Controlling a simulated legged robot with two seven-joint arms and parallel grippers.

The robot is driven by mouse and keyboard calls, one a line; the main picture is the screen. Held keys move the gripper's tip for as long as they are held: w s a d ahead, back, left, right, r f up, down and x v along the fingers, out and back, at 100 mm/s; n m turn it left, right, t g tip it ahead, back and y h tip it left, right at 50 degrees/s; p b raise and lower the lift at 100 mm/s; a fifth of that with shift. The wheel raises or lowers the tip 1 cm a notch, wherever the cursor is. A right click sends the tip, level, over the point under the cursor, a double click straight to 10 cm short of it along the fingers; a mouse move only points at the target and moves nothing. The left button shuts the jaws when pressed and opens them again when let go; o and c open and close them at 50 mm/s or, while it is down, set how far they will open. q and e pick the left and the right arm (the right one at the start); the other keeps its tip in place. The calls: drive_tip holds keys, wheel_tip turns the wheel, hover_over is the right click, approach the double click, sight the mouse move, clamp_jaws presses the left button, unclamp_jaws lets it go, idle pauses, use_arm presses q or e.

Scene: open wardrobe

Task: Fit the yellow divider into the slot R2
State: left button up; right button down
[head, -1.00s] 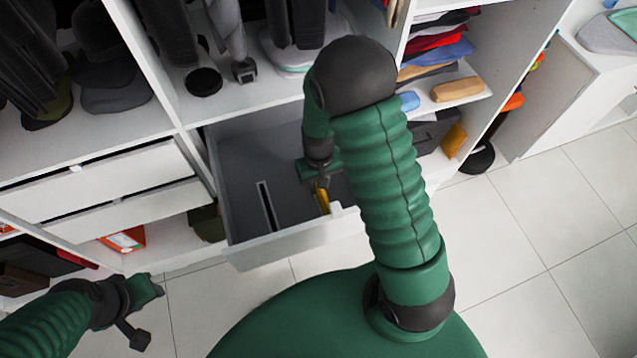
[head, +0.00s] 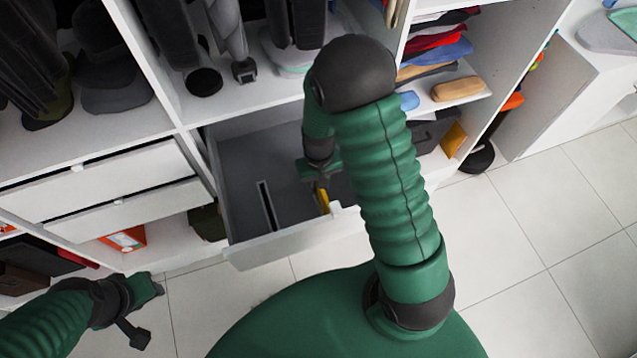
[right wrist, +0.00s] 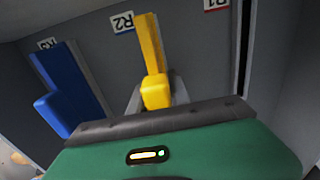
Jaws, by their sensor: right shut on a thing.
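The yellow divider (head: 323,200) is inside the open grey drawer (head: 245,190), near its front wall. In the right wrist view the yellow divider (right wrist: 152,50) lies just right of the R2 label (right wrist: 122,22), lined up beside it. My right gripper (head: 321,184) is shut on the divider's near end, and its fingers show on both sides in the right wrist view (right wrist: 156,97). The R2 slot itself is hidden under the divider, so I cannot tell how deep the divider sits. My left gripper (head: 150,291) hangs empty outside the drawer, lower left; its jaw opening is unclear.
A blue divider (right wrist: 65,88) stands by the R3 label (right wrist: 46,43). A bare dark slit (right wrist: 246,45) is near the R1 label (right wrist: 215,4). Shut drawers (head: 90,185) are left of the open one. Hanging clothes are above; the tiled floor in front is clear.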

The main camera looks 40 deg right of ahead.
drive_tip(key=shift+f+b, duration=0.8)
drive_tip(key=shift+f, duration=0.45)
drive_tip(key=c, duration=1.1)
unclamp_jaws()
wheel_tip(320, 180, up, 17)
drive_tip(key=shift+f, duration=0.1)
drive_tip(key=s+a+n+t, duration=0.1)
drive_tip(key=s+a, duration=0.1)
drive_tip(key=s+a+f+n, duration=0.1)
drive_tip(key=s+a, duration=0.1)
drive_tip(key=a, duration=0.1)
drive_tip(key=s+a+f+n+t, duration=0.1)
drive_tip(key=s+a, duration=0.1)
drive_tip(key=shift+a+f+t, duration=0.25)
drive_tip(key=shift+a+t, duration=0.05)
